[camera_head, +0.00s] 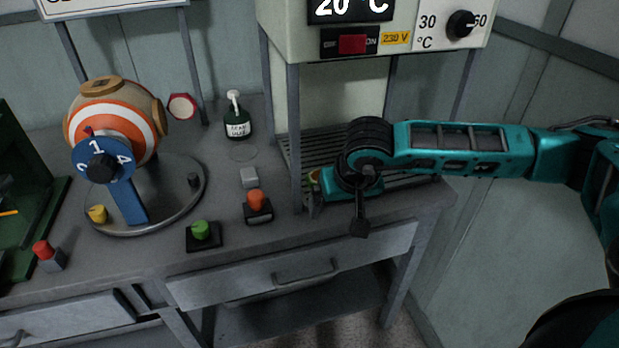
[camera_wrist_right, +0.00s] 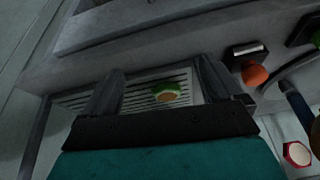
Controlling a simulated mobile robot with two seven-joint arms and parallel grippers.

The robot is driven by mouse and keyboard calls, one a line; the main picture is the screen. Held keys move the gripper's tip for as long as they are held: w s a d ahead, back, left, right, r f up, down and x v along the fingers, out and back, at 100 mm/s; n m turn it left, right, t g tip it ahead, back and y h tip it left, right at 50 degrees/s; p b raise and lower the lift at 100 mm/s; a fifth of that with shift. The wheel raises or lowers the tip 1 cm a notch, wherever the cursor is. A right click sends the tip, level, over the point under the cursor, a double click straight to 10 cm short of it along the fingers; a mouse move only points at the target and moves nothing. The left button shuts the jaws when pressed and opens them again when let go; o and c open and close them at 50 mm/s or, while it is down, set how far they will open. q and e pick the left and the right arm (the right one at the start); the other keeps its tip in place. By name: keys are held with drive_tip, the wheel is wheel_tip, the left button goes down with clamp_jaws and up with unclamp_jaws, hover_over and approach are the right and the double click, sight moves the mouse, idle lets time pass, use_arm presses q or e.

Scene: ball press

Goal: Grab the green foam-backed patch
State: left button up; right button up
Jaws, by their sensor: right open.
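The green foam-backed patch (camera_wrist_right: 167,92) has a green rim and a tan face. In the right wrist view it lies on the slatted rack, between my right gripper's two fingers in the picture, with gaps on both sides. My right gripper (camera_wrist_right: 160,70) is open and empty; I cannot tell how far its fingertips are from the patch. In the head view my right gripper (camera_head: 315,195) is at the rack's left front, beside the front post. A small green and tan bit of the patch (camera_head: 313,177) shows there, mostly hidden. My left gripper is not in view.
The heater cabinet (camera_head: 280,35) stands on posts above the slatted rack (camera_head: 407,181), leaving limited height. Left of the post are an orange knob (camera_head: 256,200), a green knob (camera_head: 200,230) and a glue bottle (camera_head: 237,122). A striped ball (camera_head: 150,125) and red-white patch (camera_head: 182,107) stand farther left.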

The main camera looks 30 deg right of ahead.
approach(311, 179)
drive_tip(key=d+f, duration=0.2)
drive_tip(key=f, duration=0.1)
drive_tip(key=shift+w+d+p, duration=0.15)
drive_tip(key=shift+w+p, duration=0.05)
drive_tip(key=shift+p, duration=0.15)
drive_tip(key=shift+x, duration=2.45)
drive_tip(key=shift+d, duration=0.1)
drive_tip(key=shift+c, duration=0.2)
drive_tip(key=shift+h, duration=0.3)
drive_tip(key=c, duration=1.1)
